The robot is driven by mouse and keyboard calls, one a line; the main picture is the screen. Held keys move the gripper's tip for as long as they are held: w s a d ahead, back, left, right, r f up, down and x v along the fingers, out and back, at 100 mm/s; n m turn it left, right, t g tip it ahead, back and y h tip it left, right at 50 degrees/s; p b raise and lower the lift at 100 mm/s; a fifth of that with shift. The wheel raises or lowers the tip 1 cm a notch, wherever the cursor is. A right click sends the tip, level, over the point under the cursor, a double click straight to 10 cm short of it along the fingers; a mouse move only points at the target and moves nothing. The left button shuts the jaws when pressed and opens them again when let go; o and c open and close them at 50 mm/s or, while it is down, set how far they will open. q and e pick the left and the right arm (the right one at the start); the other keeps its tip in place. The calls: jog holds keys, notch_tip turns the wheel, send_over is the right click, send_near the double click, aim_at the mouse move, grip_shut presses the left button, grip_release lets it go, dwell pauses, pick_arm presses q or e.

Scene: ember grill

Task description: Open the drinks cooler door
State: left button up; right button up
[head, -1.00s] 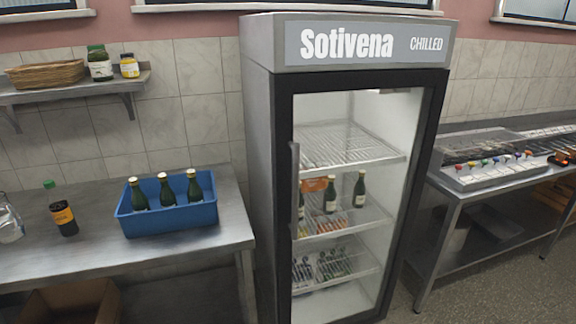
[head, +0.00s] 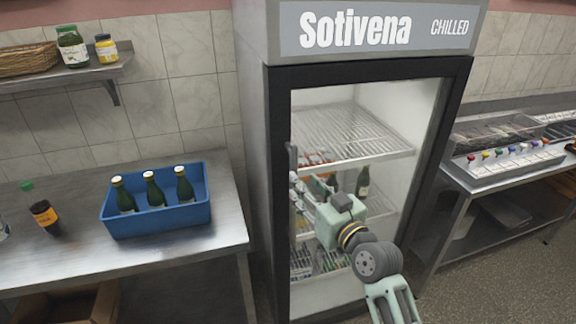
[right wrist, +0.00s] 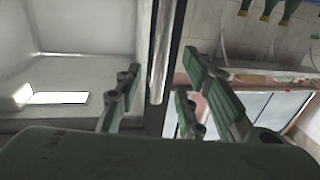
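The drinks cooler (head: 252,130) is a tall grey cabinet with a dark-framed glass door (head: 458,130), which looks closed. A vertical bar handle (head: 291,160) is on the door's left side. My right gripper (head: 296,188) is in front of the door at the handle, partly covering its lower part. In the right wrist view, the metal handle bar (right wrist: 160,60) runs between the spread green fingers, with gaps on both sides. The right gripper is open; whether it touches the bar elsewhere is hidden. My left gripper is not in view.
A steel table (head: 60,262) left of the cooler holds a blue crate (head: 160,220) with 3 green bottles and a dark bottle (head: 45,217). A steel counter (head: 500,182) with a topping station stands to the right. Floor shows between cooler and counter.

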jog(key=p+x, duration=0.1)
jog(key=x, duration=0.6)
jog(key=shift+p, duration=0.35)
jog(key=shift+f, duration=0.1)
grip_shut()
